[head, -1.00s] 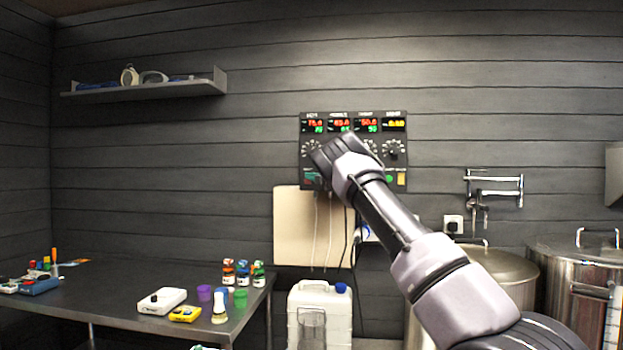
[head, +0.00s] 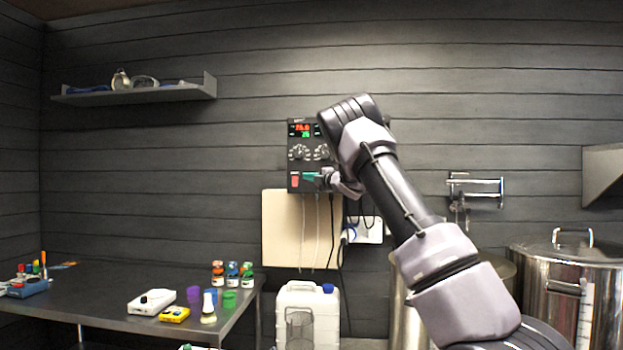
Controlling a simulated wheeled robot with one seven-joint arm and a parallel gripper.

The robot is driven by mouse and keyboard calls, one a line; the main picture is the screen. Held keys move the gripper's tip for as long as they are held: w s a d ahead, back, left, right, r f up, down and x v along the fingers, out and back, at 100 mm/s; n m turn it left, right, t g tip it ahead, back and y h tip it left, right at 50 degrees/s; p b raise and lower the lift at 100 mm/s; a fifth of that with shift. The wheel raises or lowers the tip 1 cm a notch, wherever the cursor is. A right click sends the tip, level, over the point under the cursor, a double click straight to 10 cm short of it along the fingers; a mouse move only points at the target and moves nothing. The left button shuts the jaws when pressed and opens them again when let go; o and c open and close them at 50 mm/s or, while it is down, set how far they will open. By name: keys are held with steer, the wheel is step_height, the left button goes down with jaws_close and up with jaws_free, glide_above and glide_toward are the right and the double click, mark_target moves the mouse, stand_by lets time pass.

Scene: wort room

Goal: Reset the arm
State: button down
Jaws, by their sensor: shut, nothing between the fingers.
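My arm reaches up from the lower right and bends at its raised wrist in front of the control panel (head: 293,153). My gripper (head: 324,177) hangs below that bend and points left, by the panel's lower part. Its small fingers look shut and empty. Just left of the fingertips are a teal part (head: 309,176) and a red switch (head: 295,180) on the panel. I cannot tell whether the fingers touch the panel.
A beige board (head: 280,230) with hanging cables is below the panel. A white canister (head: 308,318) stands under it. Steel kettles (head: 567,270) stand at right. A dark table (head: 100,295) with bottles and meters is at left. A wall shelf (head: 140,95) hangs upper left.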

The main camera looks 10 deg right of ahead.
steer(key=shift+v, duration=0.8)
steer(key=shift+r, duration=0.1)
steer(key=s+d+r+m+t+h, duration=0.2)
steer(key=s+d+r+m+h, duration=0.35)
steer(key=d+m, duration=0.35)
steer(key=s+d+m+g+h, duration=0.3)
steer(key=s+d+m+h, duration=0.25)
steer(key=s+m, duration=0.45)
steer(key=s+a+f+m+g+y, duration=0.1)
steer(key=s+a+f+m+g, duration=0.2)
steer(key=s, duration=1)
steer(key=s+a+f+m+g+y, duration=0.2)
steer(key=s+a+f, duration=0.3)
steer(key=s, duration=0.9)
steer(key=s+a+f+m+g+y, duration=0.1)
steer(key=s+a+f+m+g, duration=0.3)
steer(key=s, duration=1)
steer(key=shift+s+a+f+m, duration=0.25)
steer(key=shift+a+f, duration=0.25)
steer(key=shift+f, duration=0.45)
steer(key=shift+w, duration=0.1)
